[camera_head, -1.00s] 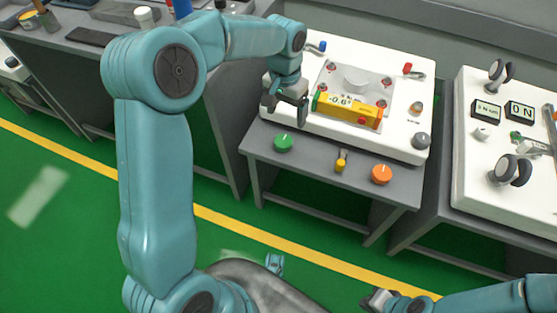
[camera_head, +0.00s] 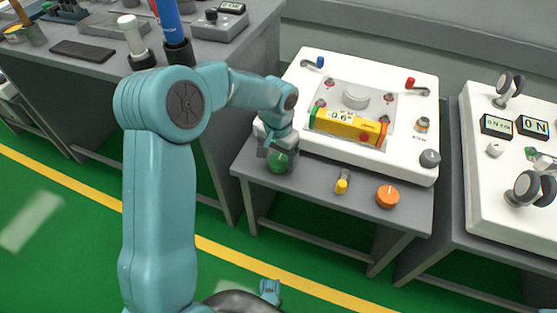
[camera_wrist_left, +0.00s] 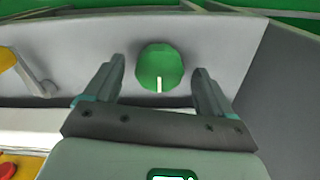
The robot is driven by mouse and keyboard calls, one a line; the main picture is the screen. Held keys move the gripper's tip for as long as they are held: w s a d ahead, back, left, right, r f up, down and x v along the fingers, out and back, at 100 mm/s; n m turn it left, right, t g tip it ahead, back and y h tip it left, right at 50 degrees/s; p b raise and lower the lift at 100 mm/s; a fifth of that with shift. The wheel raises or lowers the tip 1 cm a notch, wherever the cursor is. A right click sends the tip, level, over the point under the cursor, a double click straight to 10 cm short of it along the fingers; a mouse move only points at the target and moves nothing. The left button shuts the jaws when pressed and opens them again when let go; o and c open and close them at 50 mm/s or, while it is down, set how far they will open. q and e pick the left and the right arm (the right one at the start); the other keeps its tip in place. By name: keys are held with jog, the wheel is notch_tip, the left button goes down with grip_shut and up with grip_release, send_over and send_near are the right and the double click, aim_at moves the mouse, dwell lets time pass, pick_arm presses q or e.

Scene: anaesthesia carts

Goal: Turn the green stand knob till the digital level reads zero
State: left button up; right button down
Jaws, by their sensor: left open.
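The green knob (camera_head: 284,163) sits on the front ledge of the grey stand, at its left end. In the left wrist view the green knob (camera_wrist_left: 160,66) shows a white mark facing the gripper. My left gripper (camera_head: 277,157) is open at the knob. In the left wrist view its fingers (camera_wrist_left: 160,72) stand apart on either side of the knob, with a visible gap on both sides. The yellow digital level (camera_head: 352,130) lies on the white panel. Its display reads about 0.6; I cannot make out the sign clearly. My right gripper is out of view.
An orange knob (camera_head: 388,196) and a small yellow lever (camera_head: 342,183) sit on the same ledge, to the right. The white panel (camera_head: 300,75) carries small levers and knobs. Another white panel (camera_head: 480,185) stands at right; a grey bench (camera_head: 85,70) is at left.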

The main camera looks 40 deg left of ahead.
pick_arm(q)
jog(key=shift+f, duration=0.3)
jog(key=c, duration=1.1)
jog(key=shift+o, duration=0.2)
jog(key=shift+n, duration=0.4)
jog(key=shift+r+n, duration=0.1)
jog(key=shift+n, duration=0.8)
jog(key=n, duration=0.2)
jog(key=shift+w+n+p, duration=0.1)
jog(key=shift+n+p, duration=0.25)
jog(key=shift+n, duration=0.05)
jog(key=n, duration=0.6)
